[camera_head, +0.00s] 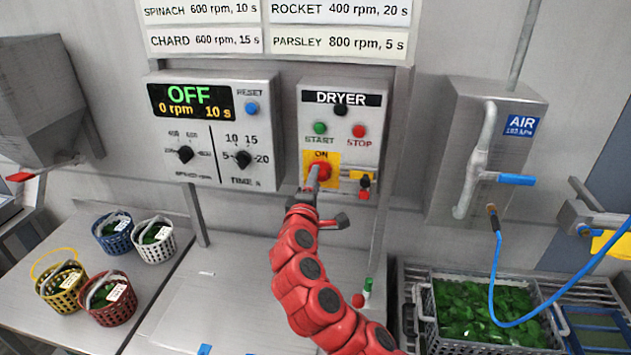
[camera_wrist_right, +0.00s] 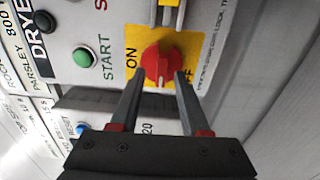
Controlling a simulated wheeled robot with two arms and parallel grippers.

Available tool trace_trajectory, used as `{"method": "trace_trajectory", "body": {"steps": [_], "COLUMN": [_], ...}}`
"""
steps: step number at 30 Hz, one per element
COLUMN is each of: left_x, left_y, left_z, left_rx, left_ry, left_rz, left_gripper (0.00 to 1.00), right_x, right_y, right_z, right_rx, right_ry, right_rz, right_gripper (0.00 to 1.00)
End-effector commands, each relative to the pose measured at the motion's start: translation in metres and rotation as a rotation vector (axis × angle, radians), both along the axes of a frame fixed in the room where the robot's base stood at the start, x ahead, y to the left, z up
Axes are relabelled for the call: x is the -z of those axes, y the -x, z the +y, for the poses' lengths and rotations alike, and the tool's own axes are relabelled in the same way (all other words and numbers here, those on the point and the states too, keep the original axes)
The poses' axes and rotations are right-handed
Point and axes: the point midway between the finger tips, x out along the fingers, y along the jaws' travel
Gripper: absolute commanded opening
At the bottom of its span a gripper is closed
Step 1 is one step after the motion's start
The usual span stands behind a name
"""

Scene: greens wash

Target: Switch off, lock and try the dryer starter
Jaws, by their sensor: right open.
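The dryer starter (camera_head: 342,130) is a grey wall box with a green START button (camera_head: 320,128) and a red STOP button (camera_head: 359,131). Its red rotary switch (camera_wrist_right: 160,65) sits on a yellow plate (camera_wrist_right: 188,48) marked ON and OFF. The switch's exact angle is hard to tell. My right gripper (camera_wrist_right: 158,88) is open, its fingertips at either side of the switch's near edge; contact is unclear. The gripper (camera_head: 312,185) partly covers the switch in the head view. A yellow piece with a small red and black item (camera_head: 365,183) is right of the switch. My left gripper is out of view.
The dryer control box (camera_head: 215,130) reads OFF, 0 rpm, 10 s. An air box (camera_head: 490,150) with a blue-handled valve is at right, above a crate of greens (camera_head: 430,310) and a blue hose (camera_head: 497,290). Several baskets (camera_head: 108,310) stand on the left counter.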

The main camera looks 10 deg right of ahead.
Motion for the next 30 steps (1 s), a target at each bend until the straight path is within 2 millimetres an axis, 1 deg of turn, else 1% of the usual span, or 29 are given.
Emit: {"method": "trace_trajectory", "body": {"steps": [1, 8, 18, 21, 27, 30], "left_x": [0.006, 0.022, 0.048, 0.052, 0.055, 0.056], "left_y": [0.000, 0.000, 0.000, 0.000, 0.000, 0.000], "left_z": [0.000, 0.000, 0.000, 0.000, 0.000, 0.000], "left_rx": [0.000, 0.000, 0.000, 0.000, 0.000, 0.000], "left_ry": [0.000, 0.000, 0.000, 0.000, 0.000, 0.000], "left_rz": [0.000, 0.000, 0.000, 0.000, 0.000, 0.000], "left_gripper": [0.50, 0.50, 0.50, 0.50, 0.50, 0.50], "right_x": [0.004, 0.007, 0.005, 0.004, 0.003, 0.002], "right_y": [0.006, 0.044, 0.110, 0.127, 0.143, 0.147], "right_z": [0.002, 0.018, 0.047, 0.055, 0.062, 0.062], "right_rx": [0.000, -0.002, -0.003, -0.005, -0.003, -0.002], "right_ry": [0.001, 0.002, 0.001, 0.002, 0.001, 0.001], "right_rz": [0.000, 0.002, -0.002, 0.000, 0.002, 0.003], "right_gripper": [0.46, 0.46, 0.46, 0.46, 0.46, 0.46]}}
